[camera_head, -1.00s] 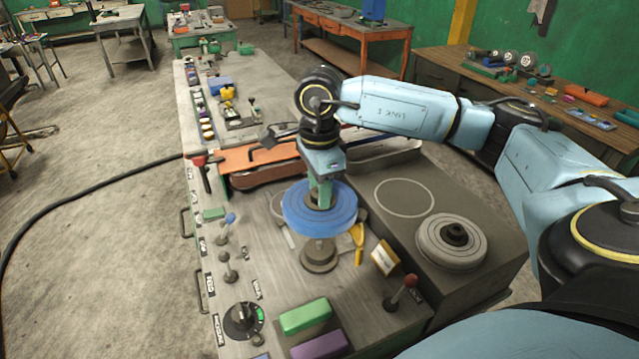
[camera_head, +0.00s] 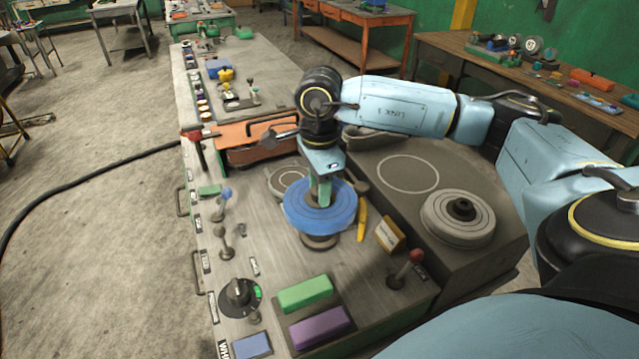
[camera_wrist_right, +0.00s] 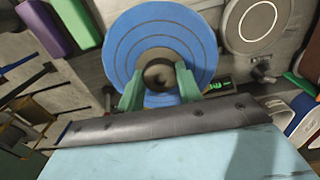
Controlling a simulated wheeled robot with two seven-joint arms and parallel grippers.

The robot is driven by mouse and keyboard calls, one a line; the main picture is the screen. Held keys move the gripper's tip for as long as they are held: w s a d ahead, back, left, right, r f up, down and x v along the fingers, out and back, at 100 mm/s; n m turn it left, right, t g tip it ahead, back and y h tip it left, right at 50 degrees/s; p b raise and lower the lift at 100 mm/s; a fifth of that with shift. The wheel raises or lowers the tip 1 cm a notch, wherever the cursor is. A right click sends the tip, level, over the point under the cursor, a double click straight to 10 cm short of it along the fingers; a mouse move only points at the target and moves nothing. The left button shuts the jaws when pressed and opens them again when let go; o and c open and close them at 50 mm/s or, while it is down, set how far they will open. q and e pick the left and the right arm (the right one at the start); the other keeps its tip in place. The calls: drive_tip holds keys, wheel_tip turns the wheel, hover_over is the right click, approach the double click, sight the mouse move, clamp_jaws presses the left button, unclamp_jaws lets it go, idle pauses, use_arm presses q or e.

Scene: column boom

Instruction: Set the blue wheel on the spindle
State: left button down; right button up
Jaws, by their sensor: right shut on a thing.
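The blue wheel (camera_head: 339,214) is level, directly over the round grey base of the spindle (camera_head: 320,242) on the bench. The wheel hides the spindle's upper part, so I cannot tell whether it is around the spindle or just above it. My right gripper (camera_head: 319,198) points down and is shut on the wheel's hub from above. In the right wrist view the green fingers (camera_wrist_right: 159,92) are on either side of the grey hub, inside the blue wheel (camera_wrist_right: 130,55). My left gripper is not in view.
A grey wheel (camera_head: 447,222) lies on the raised dark block at right, beside a white circle outline (camera_head: 408,189). A red-knobbed lever (camera_head: 408,270), yellow block (camera_head: 390,235), green block (camera_head: 305,294) and purple block (camera_head: 320,327) surround the front. An orange tray (camera_head: 250,137) is behind.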

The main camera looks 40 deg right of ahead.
drive_tip(key=shift+f+b, duration=1.55)
drive_tip(key=shift+f, duration=0.45)
drive_tip(key=shift+f, duration=0.15)
drive_tip(key=o, duration=1.2)
drive_tip(key=shift+a, duration=0.1)
drive_tip(key=shift+o, duration=0.4)
drive_tip(key=o, duration=0.3)
